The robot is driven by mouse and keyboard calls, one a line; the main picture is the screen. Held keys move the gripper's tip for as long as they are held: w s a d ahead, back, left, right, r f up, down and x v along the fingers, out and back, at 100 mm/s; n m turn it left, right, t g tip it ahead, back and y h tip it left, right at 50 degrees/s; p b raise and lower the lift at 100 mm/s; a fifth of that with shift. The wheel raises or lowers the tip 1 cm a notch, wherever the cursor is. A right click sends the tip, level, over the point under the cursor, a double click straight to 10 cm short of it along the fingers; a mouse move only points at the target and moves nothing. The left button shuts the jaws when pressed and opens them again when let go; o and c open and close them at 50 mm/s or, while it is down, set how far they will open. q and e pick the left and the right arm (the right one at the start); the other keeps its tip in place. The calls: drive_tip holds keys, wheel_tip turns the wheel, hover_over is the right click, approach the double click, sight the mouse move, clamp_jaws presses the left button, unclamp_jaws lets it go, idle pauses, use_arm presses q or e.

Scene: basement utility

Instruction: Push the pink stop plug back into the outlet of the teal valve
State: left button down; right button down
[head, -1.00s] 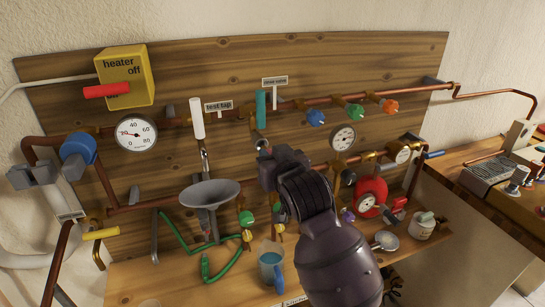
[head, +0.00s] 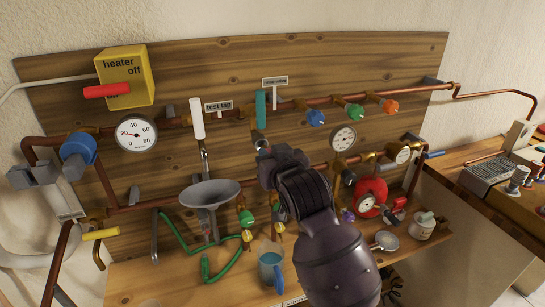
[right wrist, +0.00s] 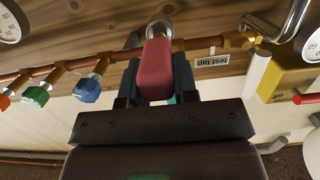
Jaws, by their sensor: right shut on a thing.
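The teal valve's upright handle (head: 261,108) stands on the upper copper pipe, under a small sign. Its metal outlet (head: 261,145) hangs below it, close to my right gripper (head: 264,156). In the right wrist view, the pink stop plug (right wrist: 156,70) is held between the fingers of my right gripper (right wrist: 156,88). The plug's far end is at the round metal outlet (right wrist: 160,31) and overlaps its lower edge in the picture. I cannot tell whether it is inside. In the head view the gripper hides the plug. My left gripper is not in view.
The test tap's white handle (head: 197,118) and a grey funnel (head: 210,193) are left of the gripper. Blue (head: 316,117), green (head: 355,111) and orange (head: 389,105) knobs line the pipe to the right.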

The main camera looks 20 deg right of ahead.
sight(269, 151)
drive_tip(key=shift+w, duration=1.55)
drive_tip(key=c, duration=0.8)
unclamp_jaws()
drive_tip(key=shift+s, duration=0.1)
drive_tip(key=s+r+b, duration=0.1)
drive_tip(key=s, duration=0.9)
drive_tip(key=shift+s+r, duration=0.3)
drive_tip(key=shift+d, duration=0.15)
